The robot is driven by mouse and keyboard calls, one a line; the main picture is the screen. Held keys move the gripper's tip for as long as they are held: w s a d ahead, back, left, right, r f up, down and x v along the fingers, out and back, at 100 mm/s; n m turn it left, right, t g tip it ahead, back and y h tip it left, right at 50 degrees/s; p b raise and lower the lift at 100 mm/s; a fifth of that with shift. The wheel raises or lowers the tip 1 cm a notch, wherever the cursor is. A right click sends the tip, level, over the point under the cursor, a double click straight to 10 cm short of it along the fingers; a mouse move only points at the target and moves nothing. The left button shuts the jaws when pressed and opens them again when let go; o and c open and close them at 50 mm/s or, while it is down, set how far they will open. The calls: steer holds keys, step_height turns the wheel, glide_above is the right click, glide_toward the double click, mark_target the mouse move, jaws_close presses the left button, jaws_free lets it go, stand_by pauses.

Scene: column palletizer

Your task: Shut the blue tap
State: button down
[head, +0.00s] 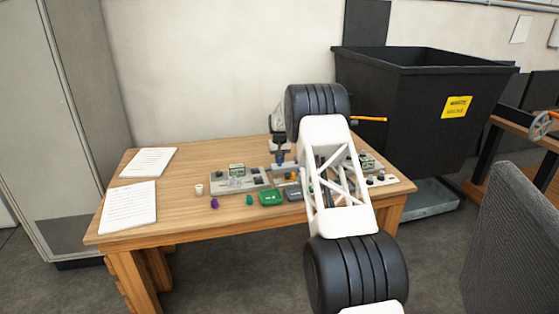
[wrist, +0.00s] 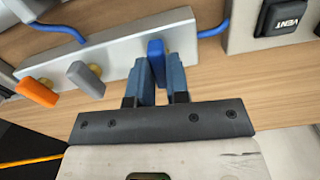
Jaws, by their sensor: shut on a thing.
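The blue tap's handle (wrist: 156,50) shows in the wrist view, on a pale metal block (wrist: 118,55). My gripper (wrist: 157,72) has one finger on each side of this handle and is shut on it. The fingers hide the handle's lower part. On the same block, to the left, are a grey tap handle (wrist: 86,79) and an orange tap handle (wrist: 37,92), each slanting across the picture. In the head view my gripper (head: 280,156) is over the back middle of the table, and my arm hides much of the block.
A VENT button (wrist: 283,15) is right of the block. A black bin (head: 415,110) stands behind, right.

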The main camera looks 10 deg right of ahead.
steer(key=shift+n, duration=0.5)
steer(key=c, duration=1.1)
jaws_free()
steer(key=shift+r, duration=3.85)
